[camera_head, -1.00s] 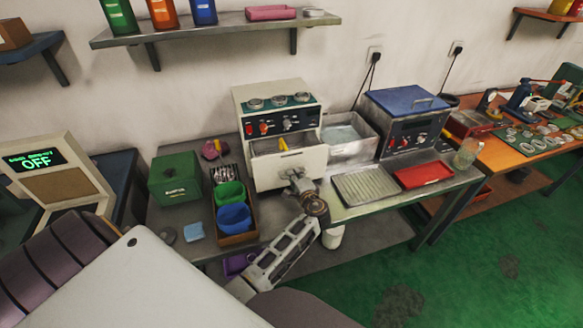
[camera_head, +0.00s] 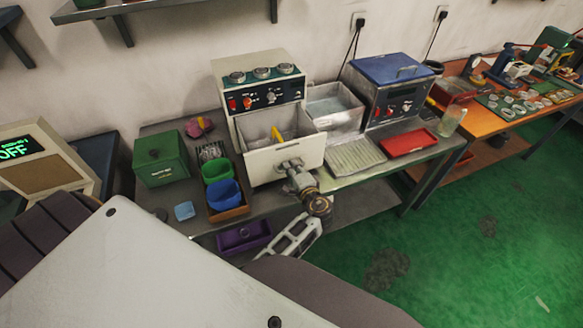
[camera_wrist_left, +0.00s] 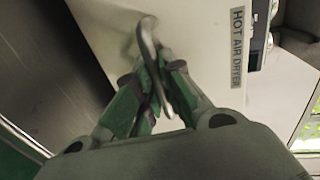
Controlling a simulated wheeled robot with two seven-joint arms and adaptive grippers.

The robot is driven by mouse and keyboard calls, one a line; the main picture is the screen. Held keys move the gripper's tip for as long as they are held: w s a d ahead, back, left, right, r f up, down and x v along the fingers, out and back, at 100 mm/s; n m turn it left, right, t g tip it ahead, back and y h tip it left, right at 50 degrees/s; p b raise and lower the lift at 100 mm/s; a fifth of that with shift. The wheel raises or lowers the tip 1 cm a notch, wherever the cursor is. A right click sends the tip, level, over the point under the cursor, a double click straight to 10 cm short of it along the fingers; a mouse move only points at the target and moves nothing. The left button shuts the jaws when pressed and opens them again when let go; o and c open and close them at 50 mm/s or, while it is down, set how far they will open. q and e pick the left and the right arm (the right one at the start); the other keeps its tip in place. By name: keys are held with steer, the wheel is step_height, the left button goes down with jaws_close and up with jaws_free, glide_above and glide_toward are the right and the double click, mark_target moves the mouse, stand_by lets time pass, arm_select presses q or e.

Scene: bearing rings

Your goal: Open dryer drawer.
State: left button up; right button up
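The white dryer (camera_head: 262,92) stands on the bench against the wall, with knobs on top and a dark control panel. Its drawer (camera_head: 262,165) is pulled out toward me, and its hollow inside shows, with a yellow thing (camera_head: 277,133) in it. My left gripper (camera_head: 289,167) is at the drawer's front. In the left wrist view, its fingers (camera_wrist_left: 160,75) close around the grey handle (camera_wrist_left: 147,38) on the drawer's white front, which reads HOT AIR DRYER. My right gripper is not in view.
A green box (camera_head: 162,165) and a box with green and blue bowls (camera_head: 229,213) stand left of the dryer. A metal basin (camera_head: 335,110), a ribbed tray (camera_head: 356,154) and a red tray (camera_head: 407,142) are to its right. A purple bin (camera_head: 244,237) is below.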

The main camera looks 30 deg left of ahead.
arm_select(q)
steer(key=o, duration=0.4)
steer(key=shift+r, duration=0.1)
